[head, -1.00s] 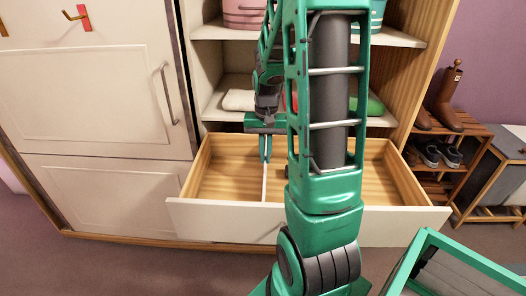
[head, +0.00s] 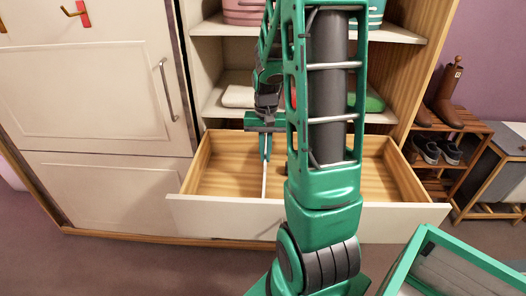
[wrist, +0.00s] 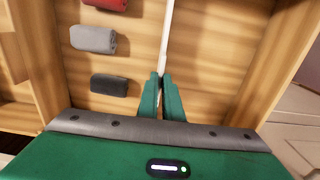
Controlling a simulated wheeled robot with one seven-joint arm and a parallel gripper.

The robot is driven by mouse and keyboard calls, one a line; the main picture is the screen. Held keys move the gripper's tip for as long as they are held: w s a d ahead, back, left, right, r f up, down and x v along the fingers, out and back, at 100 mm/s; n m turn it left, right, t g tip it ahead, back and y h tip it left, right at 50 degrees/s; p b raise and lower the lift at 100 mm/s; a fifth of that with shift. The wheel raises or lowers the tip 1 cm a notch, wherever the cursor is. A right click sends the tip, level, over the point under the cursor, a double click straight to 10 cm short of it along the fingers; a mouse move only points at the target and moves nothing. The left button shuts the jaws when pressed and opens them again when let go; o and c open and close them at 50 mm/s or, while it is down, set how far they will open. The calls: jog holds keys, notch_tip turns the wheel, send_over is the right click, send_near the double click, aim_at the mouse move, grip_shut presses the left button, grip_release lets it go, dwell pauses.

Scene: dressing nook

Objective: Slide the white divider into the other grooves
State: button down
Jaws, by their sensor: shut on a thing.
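The white divider (head: 264,182) is a thin upright panel standing in the open drawer (head: 222,217), left of the drawer's middle in the head view. It runs from front to back. My gripper (head: 266,146) reaches down into the drawer and is shut on the divider's top edge. In the wrist view the divider (wrist: 166,38) runs away from between the fingertips of my gripper (wrist: 160,77). The grooves cannot be made out. My arm hides part of the drawer's right compartment in the head view.
In the wrist view, a red roll (wrist: 107,4), a grey roll (wrist: 93,39) and a dark roll (wrist: 109,84) lie left of the divider; its right side is bare. Shelves (head: 220,110) stand above the drawer. A shoe rack (head: 466,145) is at right.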

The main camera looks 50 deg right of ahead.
jog(key=c, duration=1.8)
grip_release()
jog(key=shift+c, duration=0.2)
notch_tip(320, 180, up, 11)
jog(key=shift+f, duration=0.1)
jog(key=s+a+n, duration=0.1)
jog(key=s+a, duration=0.2)
jog(key=s, duration=0.3)
jog(key=s+a+f+n, duration=0.1)
jog(key=s+a, duration=0.3)
jog(key=s, duration=0.2)
jog(key=s+a+n, duration=0.1)
jog(key=s+a, duration=0.3)
jog(key=s, duration=0.2)
jog(key=shift+s+a+f, duration=0.15)
jog(key=shift+s, duration=0.05)
